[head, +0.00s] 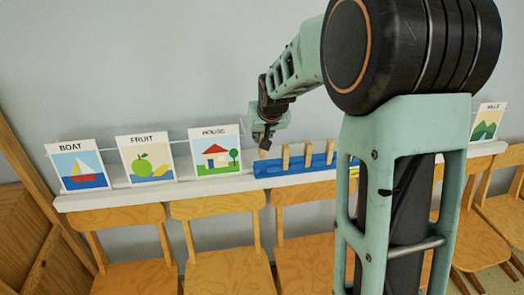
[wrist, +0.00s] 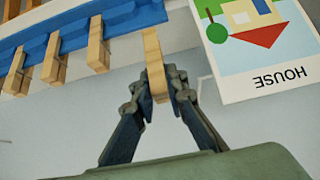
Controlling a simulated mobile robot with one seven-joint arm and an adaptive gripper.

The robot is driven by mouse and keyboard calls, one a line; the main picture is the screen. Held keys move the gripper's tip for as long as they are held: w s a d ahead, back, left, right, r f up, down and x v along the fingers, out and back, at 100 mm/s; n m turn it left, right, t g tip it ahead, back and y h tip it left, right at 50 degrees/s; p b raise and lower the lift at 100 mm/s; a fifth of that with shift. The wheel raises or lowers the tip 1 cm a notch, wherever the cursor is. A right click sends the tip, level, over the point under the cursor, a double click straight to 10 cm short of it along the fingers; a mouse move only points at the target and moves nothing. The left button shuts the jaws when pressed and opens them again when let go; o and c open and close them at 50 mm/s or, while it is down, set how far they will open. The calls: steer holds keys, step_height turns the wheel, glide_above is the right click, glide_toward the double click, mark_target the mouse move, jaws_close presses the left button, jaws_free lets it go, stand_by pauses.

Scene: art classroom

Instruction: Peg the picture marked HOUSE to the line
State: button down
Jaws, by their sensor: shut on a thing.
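The HOUSE picture (head: 214,151) stands upright on the white shelf, rightmost of the three cards at left. It shows upside down at the upper right of the wrist view (wrist: 262,50). My gripper (head: 264,142) is just right of this card, over the left end of a blue peg rack (head: 262,170). In the wrist view my gripper (wrist: 158,88) is shut on a wooden peg (wrist: 153,50). I cannot tell whether this peg is fully clear of the rack. More wooden pegs (wrist: 97,45) stand in the rack. A thin line (head: 180,137) runs behind the cards.
The BOAT (head: 77,168) and FRUIT (head: 146,161) cards stand left of HOUSE. Another card (head: 487,122) stands at far right. Wooden chairs (head: 220,205) line the front of the shelf (head: 110,197). My arm hides part of the shelf's right half.

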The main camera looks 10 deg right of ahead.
steer(key=shift+s, duration=0.15)
steer(key=s, duration=0.2)
steer(key=s+r+b, duration=0.1)
steer(key=s, duration=0.1)
steer(key=shift+s, duration=0.4)
stand_by(0.3)
steer(key=shift+w+r, duration=0.1)
stand_by(0.3)
